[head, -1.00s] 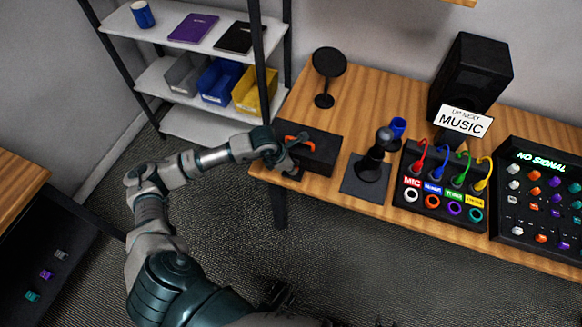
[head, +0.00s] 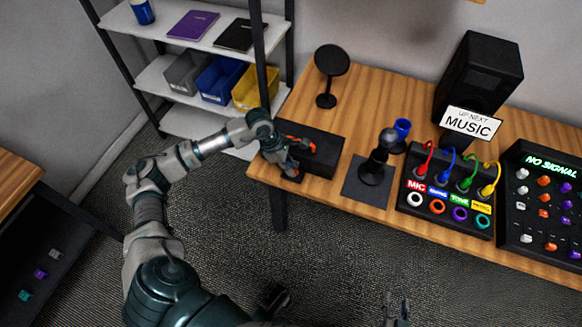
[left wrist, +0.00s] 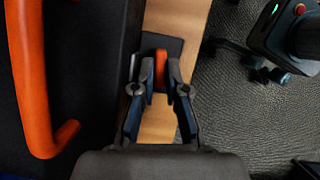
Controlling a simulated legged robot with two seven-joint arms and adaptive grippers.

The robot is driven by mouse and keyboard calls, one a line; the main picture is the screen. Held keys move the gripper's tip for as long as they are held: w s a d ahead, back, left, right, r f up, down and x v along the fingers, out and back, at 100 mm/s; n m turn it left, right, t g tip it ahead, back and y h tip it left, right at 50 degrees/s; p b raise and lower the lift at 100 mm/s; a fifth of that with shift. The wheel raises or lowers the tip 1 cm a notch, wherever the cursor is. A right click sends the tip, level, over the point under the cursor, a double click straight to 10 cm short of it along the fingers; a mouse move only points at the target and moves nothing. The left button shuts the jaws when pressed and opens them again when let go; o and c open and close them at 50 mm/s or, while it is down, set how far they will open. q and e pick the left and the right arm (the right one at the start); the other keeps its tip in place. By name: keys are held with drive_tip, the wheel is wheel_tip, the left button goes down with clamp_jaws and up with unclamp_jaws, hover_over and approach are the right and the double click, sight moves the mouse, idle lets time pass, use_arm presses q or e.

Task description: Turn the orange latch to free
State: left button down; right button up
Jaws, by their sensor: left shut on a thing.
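The orange latch (left wrist: 160,68) is a small upright bar on a dark plate at the front of the black box (head: 325,160). In the left wrist view it sits between my left gripper's fingertips (left wrist: 160,80), which are shut on it. In the head view my left gripper (head: 291,170) is at the box's front left corner and mostly hides the latch. A larger orange handle (left wrist: 35,90) lies on the box's top, left of the gripper and apart from it. My right gripper (head: 396,308) shows at the bottom edge of the head view, too small to read its opening.
A dark stand on a mat (head: 365,185), a blue cup (head: 402,128) and a cable box with coloured plugs (head: 445,200) are right of the black box. A round black stand (head: 328,75) is behind it. Shelves (head: 185,80) with bins stand at the back left.

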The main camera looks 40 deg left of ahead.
use_arm(q)
drive_tip(key=shift+a+m, duration=0.15)
drive_tip(key=shift+m, duration=0.15)
use_arm(e)
drive_tip(key=shift+w+a+r, duration=0.1)
drive_tip(key=shift+w+r, duration=0.1)
drive_tip(key=shift+w, duration=0.05)
use_arm(q)
drive_tip(key=shift+w, duration=0.1)
use_arm(e)
drive_tip(key=shift+w, duration=0.1)
use_arm(q)
drive_tip(key=c, duration=1.5)
unclamp_jaws()
use_arm(e)
drive_tip(key=shift+a, duration=0.1)
use_arm(q)
drive_tip(key=shift+a, duration=0.1)
drive_tip(key=shift+r, duration=0.2)
drive_tip(key=v, duration=1.1)
drive_tip(key=shift+w+a+r, duration=0.1)
drive_tip(key=shift+a+r, duration=0.1)
drive_tip(key=shift+r, duration=0.05)
